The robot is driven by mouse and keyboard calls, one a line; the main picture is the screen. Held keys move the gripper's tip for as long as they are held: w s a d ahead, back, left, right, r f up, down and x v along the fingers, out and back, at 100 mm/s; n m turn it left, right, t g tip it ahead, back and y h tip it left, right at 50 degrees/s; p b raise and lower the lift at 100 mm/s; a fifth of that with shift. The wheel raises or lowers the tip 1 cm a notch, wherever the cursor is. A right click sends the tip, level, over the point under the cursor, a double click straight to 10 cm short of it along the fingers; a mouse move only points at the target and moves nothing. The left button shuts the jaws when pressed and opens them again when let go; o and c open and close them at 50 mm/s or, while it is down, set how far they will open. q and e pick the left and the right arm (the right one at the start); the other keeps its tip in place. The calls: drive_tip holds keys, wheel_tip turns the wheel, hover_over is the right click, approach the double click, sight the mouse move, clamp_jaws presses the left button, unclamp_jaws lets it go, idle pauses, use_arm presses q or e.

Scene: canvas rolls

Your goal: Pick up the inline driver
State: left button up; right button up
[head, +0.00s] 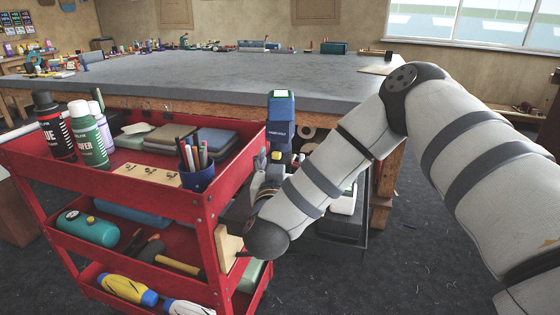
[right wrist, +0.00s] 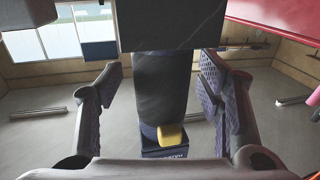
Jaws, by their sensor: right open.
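What looks like the inline driver (head: 281,125) is an upright tool with a dark blue, labelled block and a small lit green screen. It stands beyond the red cart, in front of the big table. Its lower part is hidden behind my right arm and gripper. In the right wrist view, a dark cylindrical body with a yellow button and a labelled dark blue block, apparently the same driver (right wrist: 160,95), lies between the fingers. My right gripper (head: 268,182) is open around it, with gaps showing on both sides (right wrist: 162,92). My left gripper is not in view.
A red cart (head: 225,205) stands close on the left, holding bottles (head: 88,135), a blue pen cup (head: 198,176) and folded cloths. The large grey-topped table (head: 200,78) is behind, its near top mostly clear. Equipment stands low beside my right forearm.

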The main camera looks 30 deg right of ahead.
drive_tip(key=shift+w, duration=0.1)
drive_tip(key=c, duration=1.4)
drive_tip(key=shift+r, duration=0.1)
drive_tip(key=shift+r, duration=0.1)
